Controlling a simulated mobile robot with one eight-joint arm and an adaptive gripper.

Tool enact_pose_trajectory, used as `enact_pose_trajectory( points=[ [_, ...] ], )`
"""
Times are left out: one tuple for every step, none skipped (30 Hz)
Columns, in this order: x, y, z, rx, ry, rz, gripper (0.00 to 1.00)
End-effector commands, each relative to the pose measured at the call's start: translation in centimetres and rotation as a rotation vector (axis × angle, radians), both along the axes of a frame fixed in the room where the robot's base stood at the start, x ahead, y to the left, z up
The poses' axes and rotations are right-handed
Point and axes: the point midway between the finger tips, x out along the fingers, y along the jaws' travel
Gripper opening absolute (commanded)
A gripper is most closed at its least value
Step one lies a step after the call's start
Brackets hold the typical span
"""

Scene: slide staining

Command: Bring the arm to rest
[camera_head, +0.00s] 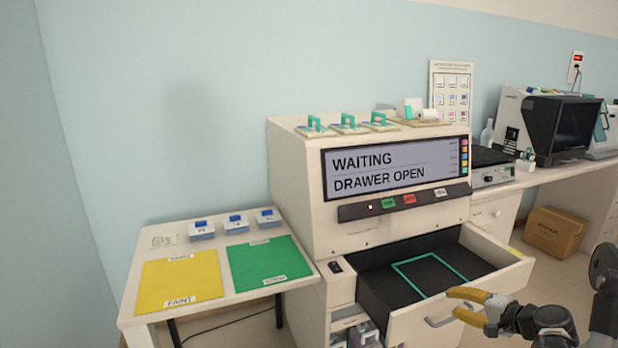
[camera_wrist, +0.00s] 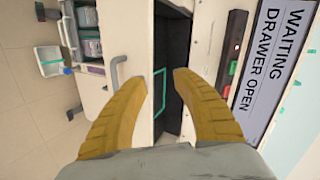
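My gripper (camera_head: 462,304) has yellow-orange fingers and is in front of the open drawer at the lower right of the head view. In the wrist view its two curved fingers (camera_wrist: 161,74) are spread apart with nothing between them. The drawer (camera_head: 510,272) of the cream staining machine (camera_head: 296,172) is pulled out and holds only a dark floor with a green square outline (camera_head: 428,272). The drawer handle (camera_head: 440,320) is just left of and below the fingers. The machine's screen (camera_head: 395,168) reads "WAITING" and "DRAWER OPEN".
A side table on the left bears a yellow mat (camera_head: 180,280), a green mat (camera_head: 268,262) and several small blue-and-white boxes (camera_head: 235,224). Teal-handled racks (camera_head: 348,124) stand on the machine. A bench with instruments (camera_head: 560,125) and a cardboard box (camera_head: 556,231) are at right.

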Motion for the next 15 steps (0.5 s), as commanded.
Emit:
enact_pose_trajectory(
  points=[
    [-0.3, 2.2, 1.9, -0.043, 0.023, 0.029, 0.34],
    [-0.5, 3.3, 2.8, -0.074, 0.037, 0.045, 0.34],
    [-1.0, 4.8, 4.0, -0.114, 0.057, 0.067, 0.34],
    [-1.5, 5.9, 4.8, -0.144, 0.071, 0.083, 0.34],
    [-1.9, 7.0, 5.7, -0.174, 0.083, 0.1, 0.34],
    [-2.7, 8.5, 6.7, -0.214, 0.098, 0.12, 0.34],
    [-3.4, 9.5, 7.5, -0.246, 0.109, 0.136, 0.34],
    [-4.1, 10.5, 8.2, -0.278, 0.119, 0.152, 0.34],
    [-5.2, 11.9, 9.1, -0.32, 0.132, 0.174, 0.34],
    [-6.0, 12.9, 9.7, -0.351, 0.14, 0.191, 0.34],
    [-7.0, 13.8, 10.3, -0.384, 0.148, 0.207, 0.34],
    [-8.2, 14.9, 11.0, -0.428, 0.157, 0.229, 0.34],
    [-9.2, 15.8, 11.5, -0.461, 0.163, 0.246, 0.34],
    [-10.3, 16.5, 11.9, -0.494, 0.17, 0.263, 0.34],
    [-11.7, 17.6, 12.5, -0.539, 0.176, 0.285, 0.34]
  ],
)
